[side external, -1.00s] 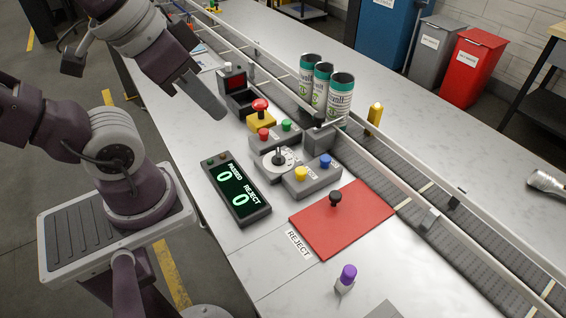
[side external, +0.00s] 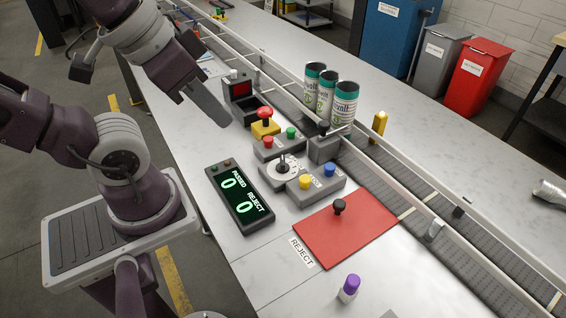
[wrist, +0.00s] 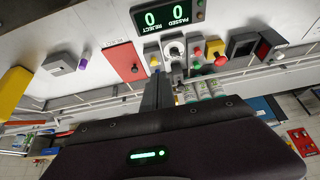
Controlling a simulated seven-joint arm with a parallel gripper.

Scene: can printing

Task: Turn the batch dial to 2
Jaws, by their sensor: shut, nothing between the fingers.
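The batch dial (side external: 276,174) is a round white plate with a dark pointer knob on a grey box, in the middle of the control group. It also shows in the wrist view (wrist: 175,48), upper middle. Its numbers and setting are too small to read. My gripper (side external: 222,120) is shut and empty, above the bench to the upper left of the dial and apart from it. In the wrist view its closed fingers (wrist: 156,78) point up the picture, below the dial.
Red and green buttons, a red emergency button (side external: 265,113), and yellow and blue buttons (side external: 330,169) crowd the dial. The counter display (side external: 239,196) reads 0 and 0. Cans (side external: 343,105) stand by the conveyor (side external: 420,205). A red reject mat (side external: 350,232) lies at front right.

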